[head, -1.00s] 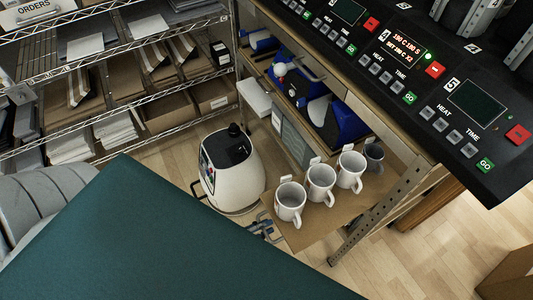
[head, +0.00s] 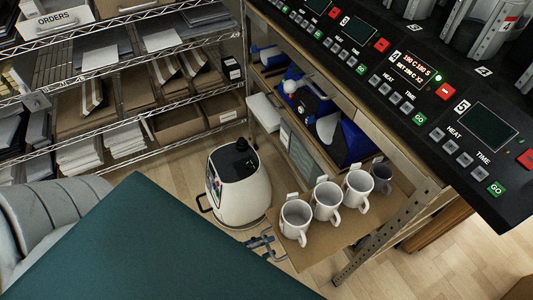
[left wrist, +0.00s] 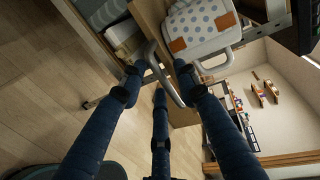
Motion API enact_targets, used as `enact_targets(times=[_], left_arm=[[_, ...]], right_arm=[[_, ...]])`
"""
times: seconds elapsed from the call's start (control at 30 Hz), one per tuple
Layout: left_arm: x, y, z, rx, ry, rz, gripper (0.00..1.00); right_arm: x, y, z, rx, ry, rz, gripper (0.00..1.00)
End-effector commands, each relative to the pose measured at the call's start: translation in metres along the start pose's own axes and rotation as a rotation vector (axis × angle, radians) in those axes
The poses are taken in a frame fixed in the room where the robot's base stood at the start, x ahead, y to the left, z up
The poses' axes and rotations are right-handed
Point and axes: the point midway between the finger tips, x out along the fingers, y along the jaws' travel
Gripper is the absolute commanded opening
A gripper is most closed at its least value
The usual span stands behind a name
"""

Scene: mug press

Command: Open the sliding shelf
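The sliding shelf is a brown board (head: 325,240) low under the counter, with several white and grey mugs (head: 296,220) standing on it. In the left wrist view its brown panel (left wrist: 150,18) shows beyond my fingers, with a curved metal bar handle (left wrist: 165,78) in front. My left gripper (head: 262,243) is at the board's front left in the head view. In the left wrist view my left gripper (left wrist: 158,72) has its dark blue fingers spread, with the bar between them; whether they touch it is unclear. My right gripper is not in view.
A white rounded machine (head: 238,185) stands on the floor left of the shelf. A metal post (head: 385,235) rises at its right. The counter above carries black control panels (head: 440,120). Wire racks (head: 150,75) with paper and boxes stand at the back left.

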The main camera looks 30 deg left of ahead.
Motion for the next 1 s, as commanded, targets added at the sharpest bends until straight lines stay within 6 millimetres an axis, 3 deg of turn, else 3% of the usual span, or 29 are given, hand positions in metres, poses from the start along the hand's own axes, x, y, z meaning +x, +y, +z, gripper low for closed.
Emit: enact_targets(times=[0.3,0.5,1.0], left_arm=[[-0.068,0.001,0.0,-0.002,-0.001,0.004,0.32],[-0.097,0.0,0.001,0.0,-0.001,0.002,0.32],[-0.106,0.0,0.001,0.0,-0.001,0.0,0.32]], right_arm=[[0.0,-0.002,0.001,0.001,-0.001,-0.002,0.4],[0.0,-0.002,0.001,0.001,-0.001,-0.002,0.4],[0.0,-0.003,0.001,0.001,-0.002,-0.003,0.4]])
